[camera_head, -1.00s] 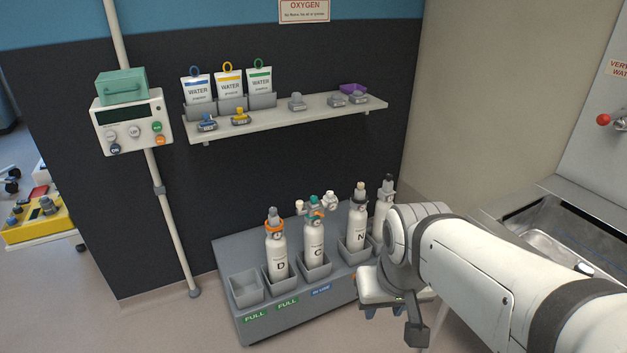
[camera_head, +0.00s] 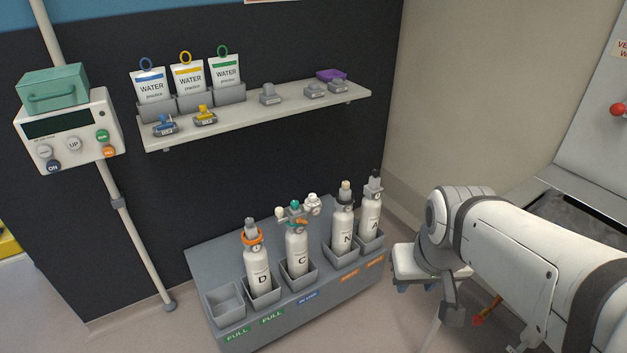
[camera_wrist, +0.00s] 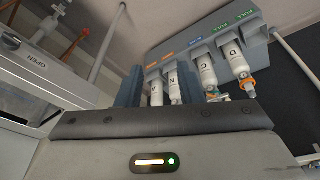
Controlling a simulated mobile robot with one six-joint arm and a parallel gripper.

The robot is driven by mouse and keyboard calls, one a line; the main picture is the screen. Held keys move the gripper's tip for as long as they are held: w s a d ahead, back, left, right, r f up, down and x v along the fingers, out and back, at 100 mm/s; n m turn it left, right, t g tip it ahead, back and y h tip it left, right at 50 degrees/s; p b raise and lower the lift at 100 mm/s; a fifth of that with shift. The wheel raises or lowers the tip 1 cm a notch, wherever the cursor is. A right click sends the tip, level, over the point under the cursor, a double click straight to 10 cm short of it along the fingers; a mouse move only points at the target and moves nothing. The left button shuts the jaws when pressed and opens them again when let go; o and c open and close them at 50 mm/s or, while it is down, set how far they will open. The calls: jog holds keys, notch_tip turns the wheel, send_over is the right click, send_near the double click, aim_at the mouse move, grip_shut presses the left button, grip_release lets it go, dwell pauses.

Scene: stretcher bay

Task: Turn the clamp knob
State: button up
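No part labelled as a clamp knob shows. Cylinder C (camera_head: 297,256) stands upright in the rack and bears a fitting with a teal knob (camera_head: 295,205), pale knobs and an orange collar. Cylinder D (camera_head: 257,270) has an orange collar (camera_head: 253,238). My gripper (camera_head: 428,288) is low, right of the rack, apart from the cylinders. In the wrist view its two blue-grey fingers (camera_wrist: 163,88) stand apart with nothing held, and the cylinders appear inverted beyond.
The grey rack (camera_head: 207,268) also holds cylinder N (camera_head: 344,228) and another cylinder (camera_head: 369,213); its left slot is empty. A shelf (camera_head: 260,107) with water bags and small fittings hangs above. The control box (camera_head: 70,130) is on the pole at left. A sink (camera_head: 580,215) is at right.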

jog(key=w+f+n+t+b, duration=0.4)
jog(key=w+f+b, duration=0.45)
jog(key=w, duration=0.55)
jog(key=n+t+y+b, duration=0.9)
jog(key=n+b, duration=0.5)
jog(key=b, duration=0.6)
send_near(303, 223)
jog(key=w+g+y, duration=0.1)
jog(key=b+x, duration=0.1)
jog(key=x, duration=0.6)
jog(key=shift+w+b, duration=0.2)
jog(key=shift+b, duration=0.1)
